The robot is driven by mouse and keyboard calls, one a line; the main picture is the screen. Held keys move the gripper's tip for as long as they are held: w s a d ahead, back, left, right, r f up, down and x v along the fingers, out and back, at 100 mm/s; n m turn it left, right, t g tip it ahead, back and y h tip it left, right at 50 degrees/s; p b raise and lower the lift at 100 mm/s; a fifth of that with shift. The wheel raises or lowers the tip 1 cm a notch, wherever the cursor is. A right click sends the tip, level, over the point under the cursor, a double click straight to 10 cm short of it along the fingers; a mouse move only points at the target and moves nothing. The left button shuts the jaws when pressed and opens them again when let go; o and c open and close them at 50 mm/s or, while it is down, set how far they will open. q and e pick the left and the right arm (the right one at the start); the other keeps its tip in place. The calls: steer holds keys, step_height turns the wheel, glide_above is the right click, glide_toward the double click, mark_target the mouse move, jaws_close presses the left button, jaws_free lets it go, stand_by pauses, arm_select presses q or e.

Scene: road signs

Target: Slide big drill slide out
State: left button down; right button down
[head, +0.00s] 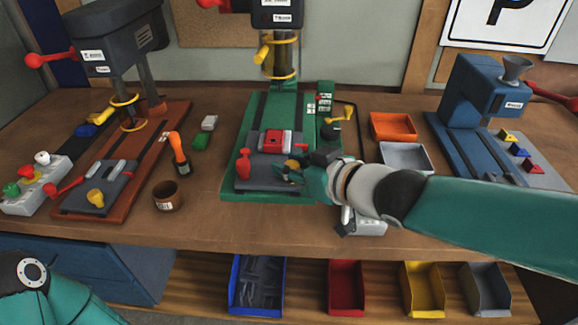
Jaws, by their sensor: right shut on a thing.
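The drill on the green base (229,187) stands in the middle of the head view, its upper part cut off by the frame. A red knob (243,165) stands on the slide's left side. My right gripper (294,171) is at the slide's right front, shut on what looks like a small yellow knob, mostly hidden by the fingers. My left arm shows only at the bottom left; its gripper is out of view.
Another drill on a red-brown base (172,127) stands left, with a brown cup (167,195) and orange-handled tool (179,154) between. An orange tray (393,127), a grey tray (405,157) and a blue machine (483,95) stand right. Several bins sit below the bench.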

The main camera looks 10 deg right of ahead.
steer(key=shift+f, duration=0.1)
steer(key=c, duration=1.3)
jaws_free()
steer(key=shift+s, duration=0.1)
steer(key=o, duration=0.4)
steer(key=shift+s, duration=0.15)
steer(key=shift+o, duration=0.2)
steer(key=shift+s+d+r, duration=0.2)
steer(key=shift+s, duration=0.05)
steer(key=s+d, duration=0.6)
steer(key=s, duration=0.4)
steer(key=shift+s, duration=0.35)
